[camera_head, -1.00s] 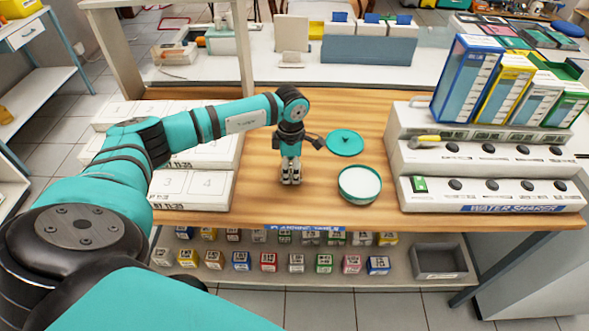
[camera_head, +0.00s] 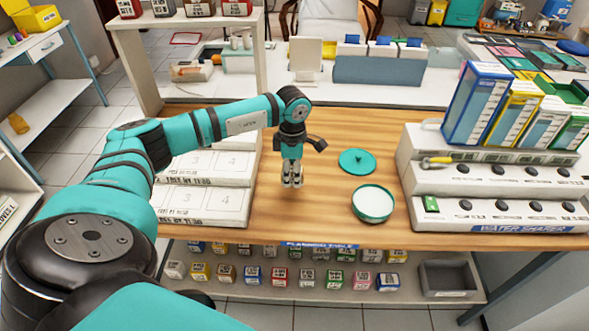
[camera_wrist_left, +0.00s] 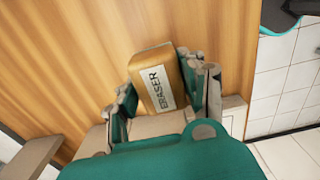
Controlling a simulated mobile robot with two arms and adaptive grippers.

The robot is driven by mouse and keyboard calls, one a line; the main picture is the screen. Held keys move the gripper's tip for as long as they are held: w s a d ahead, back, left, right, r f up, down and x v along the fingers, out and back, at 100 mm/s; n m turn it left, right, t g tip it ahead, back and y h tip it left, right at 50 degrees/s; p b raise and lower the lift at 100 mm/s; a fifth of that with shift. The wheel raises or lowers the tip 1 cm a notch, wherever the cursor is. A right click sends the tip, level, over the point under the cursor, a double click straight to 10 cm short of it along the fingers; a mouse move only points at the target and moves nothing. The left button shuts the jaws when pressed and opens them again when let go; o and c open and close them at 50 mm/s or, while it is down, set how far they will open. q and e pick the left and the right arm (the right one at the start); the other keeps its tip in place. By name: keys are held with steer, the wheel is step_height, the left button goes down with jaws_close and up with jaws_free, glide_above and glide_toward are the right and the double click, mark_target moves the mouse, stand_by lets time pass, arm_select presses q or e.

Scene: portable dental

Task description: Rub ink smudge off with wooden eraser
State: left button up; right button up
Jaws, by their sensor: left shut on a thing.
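My left gripper (camera_head: 292,182) points down over the wooden table (camera_head: 320,215), left of the round dish. In the left wrist view, the gripper (camera_wrist_left: 165,100) is shut on the wooden eraser (camera_wrist_left: 155,78), a tan block with a white label reading ERASER. The eraser lies between the two fingers. In the head view the fingers hide the eraser, and I cannot tell whether it touches the table. I see no ink smudge in either view. My right gripper is not in view.
A round white dish with a teal rim (camera_head: 373,204) and its teal lid (camera_head: 357,161) lie right of the gripper. White numbered boxes (camera_head: 205,200) stand left. The stepped white unit (camera_head: 490,222) stands right. A shelf with small boxes (camera_head: 308,279) runs below the table's front edge.

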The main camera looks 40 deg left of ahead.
arm_select(q)
steer(key=shift+r+p, duration=0.5)
steer(key=shift+r, duration=0.7)
